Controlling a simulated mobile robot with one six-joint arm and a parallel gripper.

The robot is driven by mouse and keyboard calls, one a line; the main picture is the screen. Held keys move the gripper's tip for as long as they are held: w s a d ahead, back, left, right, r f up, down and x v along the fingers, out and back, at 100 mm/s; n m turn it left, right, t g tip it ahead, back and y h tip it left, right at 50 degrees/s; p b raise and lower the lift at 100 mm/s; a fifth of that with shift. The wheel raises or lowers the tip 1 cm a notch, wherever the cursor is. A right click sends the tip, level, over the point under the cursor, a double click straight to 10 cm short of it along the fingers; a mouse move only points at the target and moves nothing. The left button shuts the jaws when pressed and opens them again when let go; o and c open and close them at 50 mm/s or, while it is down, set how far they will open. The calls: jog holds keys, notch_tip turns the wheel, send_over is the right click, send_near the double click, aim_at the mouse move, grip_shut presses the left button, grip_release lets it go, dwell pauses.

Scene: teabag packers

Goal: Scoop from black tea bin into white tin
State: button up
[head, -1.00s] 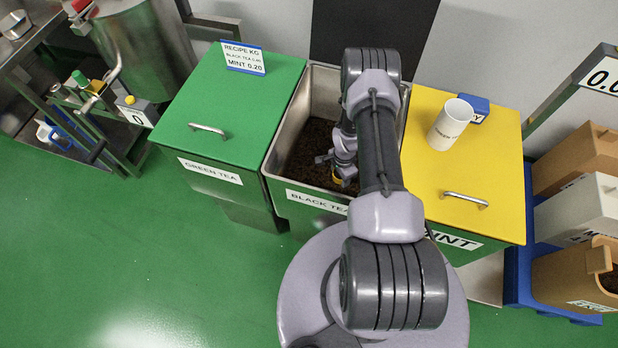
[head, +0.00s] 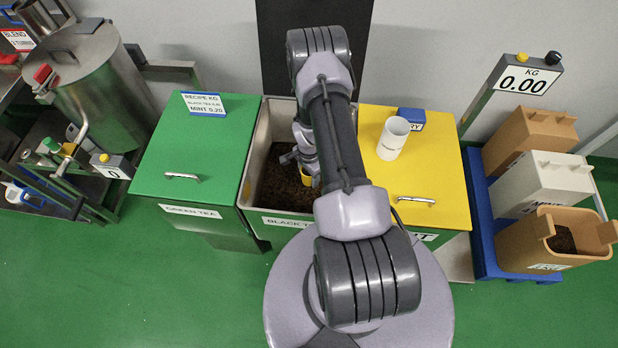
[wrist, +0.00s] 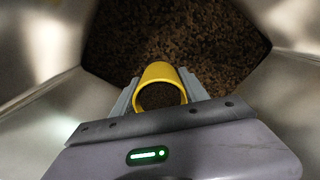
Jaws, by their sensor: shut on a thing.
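The black tea bin (head: 246,196) is open, a steel-walled box with dark loose tea (head: 277,187) on its floor. My gripper (head: 303,168) is down inside it, shut on a yellow scoop (head: 306,181). In the wrist view the scoop (wrist: 160,72) sits between the fingers of my gripper (wrist: 160,90), and dark tea shows inside its rim. The tea bed (wrist: 180,30) lies just beyond. A white cylindrical tin (head: 392,139) stands upright on the yellow mint lid, right of the bin. My arm hides part of the black tea bin.
A closed green tea bin (head: 190,155) adjoins on the left, the yellow-lidded mint bin (head: 425,180) on the right. A blue pallet (head: 482,225) at far right holds brown and white boxes. A display (head: 528,80) reads 0.00. Green floor lies open at front left.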

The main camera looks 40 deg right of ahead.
notch_tip(320, 180, up, 27)
jog(key=p, duration=1.4)
jog(key=shift+r+p, duration=0.15)
jog(key=shift+p, duration=0.2)
